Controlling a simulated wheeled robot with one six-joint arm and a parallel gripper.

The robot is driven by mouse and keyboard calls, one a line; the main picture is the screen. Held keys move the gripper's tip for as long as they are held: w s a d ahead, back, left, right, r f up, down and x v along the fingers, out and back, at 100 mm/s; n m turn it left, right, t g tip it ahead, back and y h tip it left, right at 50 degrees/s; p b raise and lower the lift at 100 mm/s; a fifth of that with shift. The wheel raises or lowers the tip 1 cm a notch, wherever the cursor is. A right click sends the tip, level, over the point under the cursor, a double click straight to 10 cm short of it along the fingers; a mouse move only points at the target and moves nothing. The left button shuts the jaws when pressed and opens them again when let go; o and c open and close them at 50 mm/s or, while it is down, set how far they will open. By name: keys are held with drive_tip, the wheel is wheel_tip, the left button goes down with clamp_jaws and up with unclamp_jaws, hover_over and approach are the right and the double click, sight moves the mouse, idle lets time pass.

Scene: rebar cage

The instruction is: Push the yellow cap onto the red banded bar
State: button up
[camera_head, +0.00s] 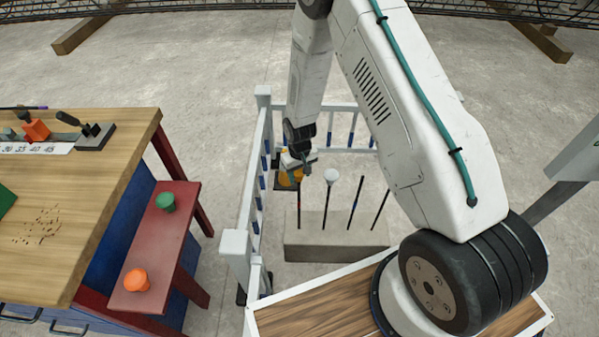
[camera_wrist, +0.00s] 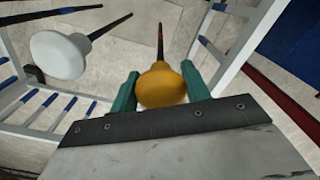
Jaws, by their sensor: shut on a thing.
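The yellow cap (camera_wrist: 162,84) sits between the two green fingers of my gripper (camera_wrist: 163,92), which is shut on it. In the head view the yellow cap (camera_head: 291,178) shows at my gripper (camera_head: 298,163), above the left end of a concrete block (camera_head: 335,240). Several dark bars stand upright from this block. The leftmost bar (camera_head: 299,212) is below the cap. In the wrist view a dark bar (camera_wrist: 160,42) extends beyond the cap; I cannot tell whether they touch. I cannot clearly make out a red band on any bar.
A white cap (camera_head: 332,176) tops the neighbouring bar. A white railing (camera_head: 246,200) with blue marks stands left of and behind the block. A green cap (camera_head: 165,202) and an orange cap (camera_head: 136,280) stand on a red shelf (camera_head: 165,245) beside the wooden workbench (camera_head: 90,190).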

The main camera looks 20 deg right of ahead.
drive_tip(key=shift+f, duration=0.8)
drive_tip(key=o, duration=1)
drive_tip(key=shift+r, duration=0.1)
wheel_tip(320, 180, up, 8)
drive_tip(key=shift+f, duration=0.2)
drive_tip(key=shift+s, duration=0.1)
